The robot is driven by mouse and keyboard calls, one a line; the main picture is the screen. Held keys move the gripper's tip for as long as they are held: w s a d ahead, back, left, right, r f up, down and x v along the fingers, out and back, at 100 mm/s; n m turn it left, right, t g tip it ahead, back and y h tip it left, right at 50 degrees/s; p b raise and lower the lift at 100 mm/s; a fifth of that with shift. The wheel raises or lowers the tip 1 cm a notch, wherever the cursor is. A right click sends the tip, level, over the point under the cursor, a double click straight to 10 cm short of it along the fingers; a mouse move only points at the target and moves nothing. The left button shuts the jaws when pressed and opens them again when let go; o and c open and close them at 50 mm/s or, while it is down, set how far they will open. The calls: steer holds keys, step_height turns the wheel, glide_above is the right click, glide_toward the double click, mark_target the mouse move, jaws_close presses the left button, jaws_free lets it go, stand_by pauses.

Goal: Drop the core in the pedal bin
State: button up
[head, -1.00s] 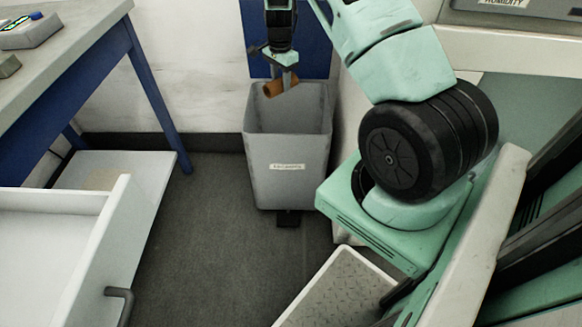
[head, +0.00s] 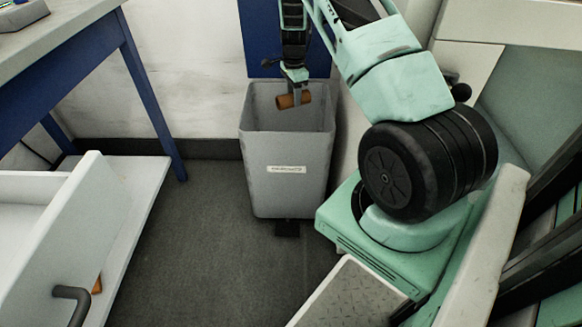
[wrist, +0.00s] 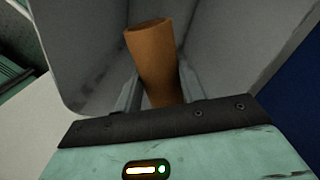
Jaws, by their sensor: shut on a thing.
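The core is an orange-brown cylinder (head: 293,100); it also shows in the wrist view (wrist: 153,60), standing out beyond the fingers. My gripper (head: 298,97) is shut on the core and holds it at the mouth of the pedal bin. The pedal bin (head: 285,180) is a grey, open-topped bin with a white label on its front and a dark pedal at its foot. In the wrist view, the bin's grey inner walls (wrist: 85,50) surround the core. The bin's floor is mostly hidden.
A blue-legged table (head: 70,60) stands at the left. An open white drawer (head: 45,230) with a dark handle lies below it, and a small orange piece (head: 97,284) shows beside the handle. The dark floor (head: 200,270) between drawer and bin is clear.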

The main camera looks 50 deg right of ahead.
steer(key=shift+f, duration=0.25)
steer(key=o, duration=1)
steer(key=shift+o, duration=0.2)
steer(key=shift+r, duration=0.15)
step_height(320, 180, up, 17)
steer(key=p, duration=0.4)
steer(key=shift+a, duration=0.1)
